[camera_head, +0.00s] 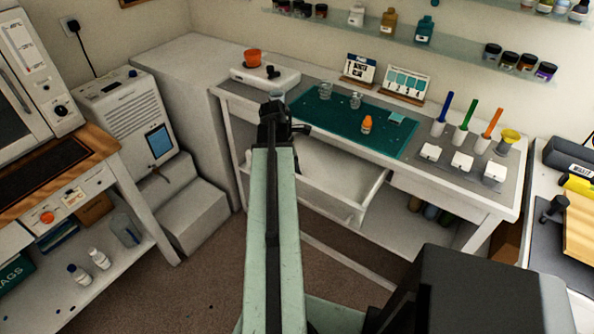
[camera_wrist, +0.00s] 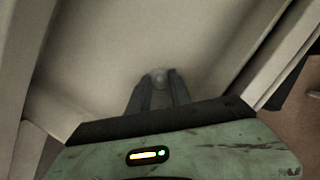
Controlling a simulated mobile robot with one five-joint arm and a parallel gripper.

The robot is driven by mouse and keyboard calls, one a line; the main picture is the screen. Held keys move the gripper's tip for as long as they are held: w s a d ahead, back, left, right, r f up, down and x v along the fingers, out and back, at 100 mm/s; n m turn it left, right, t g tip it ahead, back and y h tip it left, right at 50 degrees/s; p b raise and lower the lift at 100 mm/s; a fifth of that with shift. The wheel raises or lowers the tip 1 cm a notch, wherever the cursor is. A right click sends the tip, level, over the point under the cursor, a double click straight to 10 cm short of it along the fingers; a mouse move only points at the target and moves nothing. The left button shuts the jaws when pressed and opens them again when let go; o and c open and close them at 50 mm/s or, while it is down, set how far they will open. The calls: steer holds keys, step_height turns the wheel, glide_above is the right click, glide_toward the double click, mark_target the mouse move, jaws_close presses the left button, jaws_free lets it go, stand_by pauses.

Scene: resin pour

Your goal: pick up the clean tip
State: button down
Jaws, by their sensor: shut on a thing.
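My gripper (camera_head: 274,108) is at the far end of my outstretched arm, in front of the bench. In the wrist view its two dark fingers (camera_wrist: 158,90) are shut on a small, pale, translucent round piece, which looks like the clean tip (camera_wrist: 160,77). Its lower part is hidden between the fingers. In the head view a small pale clear shape shows just above the gripper; I cannot tell whether it is this piece. Below the fingers in the wrist view is a plain whitish surface with raised edges.
A white bench (camera_head: 487,205) carries a green mat (camera_head: 340,121) with clear cups (camera_head: 355,100) and an orange bottle (camera_head: 367,124). An open white drawer (camera_head: 335,172) juts out right of my arm. An orange cup (camera_head: 253,57) stands at the back left.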

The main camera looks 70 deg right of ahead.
step_height(320, 180, up, 10)
steer(key=p, duration=1)
steer(key=shift+r, duration=0.2)
